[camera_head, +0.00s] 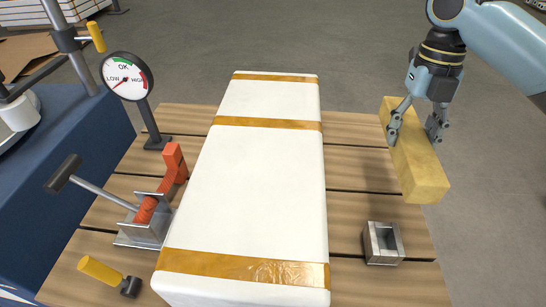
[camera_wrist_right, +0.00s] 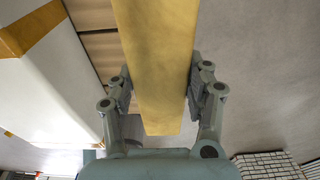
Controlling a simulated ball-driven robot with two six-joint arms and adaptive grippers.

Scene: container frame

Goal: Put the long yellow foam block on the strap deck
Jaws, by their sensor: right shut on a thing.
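The long yellow foam block (camera_head: 417,165) is held in the air at the right in the head view, beyond the right edge of the slatted wooden deck (camera_head: 358,168). My right gripper (camera_head: 414,132) is shut on it, one finger on each long side. The block also fills the top middle of the right wrist view (camera_wrist_right: 155,50), between the two fingers (camera_wrist_right: 160,95). A long white block (camera_head: 262,190) with several golden bands across it lies along the deck's middle. My left gripper is not in view.
A small grey metal box (camera_head: 383,243) stands on the deck at front right. Left of the white block are a dial gauge (camera_head: 127,77) on a stand, a red-orange strap (camera_head: 172,172) in a metal ratchet (camera_head: 145,227) and a yellow-handled tool (camera_head: 101,270). The right deck strip is mostly clear.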

